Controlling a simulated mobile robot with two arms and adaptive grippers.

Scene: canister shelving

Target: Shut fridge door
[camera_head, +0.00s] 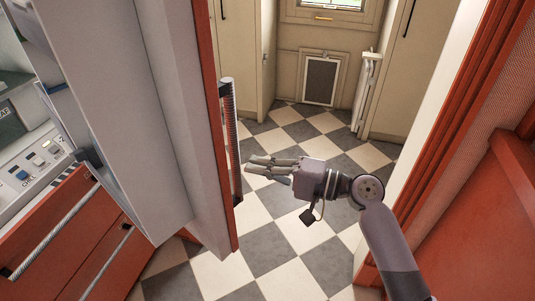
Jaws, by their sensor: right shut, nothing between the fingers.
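The fridge door (130,110) stands wide open at the left of the head view, with its pale inner side facing left and a red outer edge. Its long dark handle (233,140) is on the outer side, facing right. My right gripper (248,165) is shut and empty, its fingertips pointing left at the handle's lower half. The tips are very close to the handle; I cannot tell whether they touch. My left gripper is not in view.
Red drawers (75,235) with bar handles are at the lower left. A red door frame (455,150) stands close on the right of my arm. Cream cupboards (235,50) and a small pet flap (320,80) are at the back. The checkered floor (265,250) is clear.

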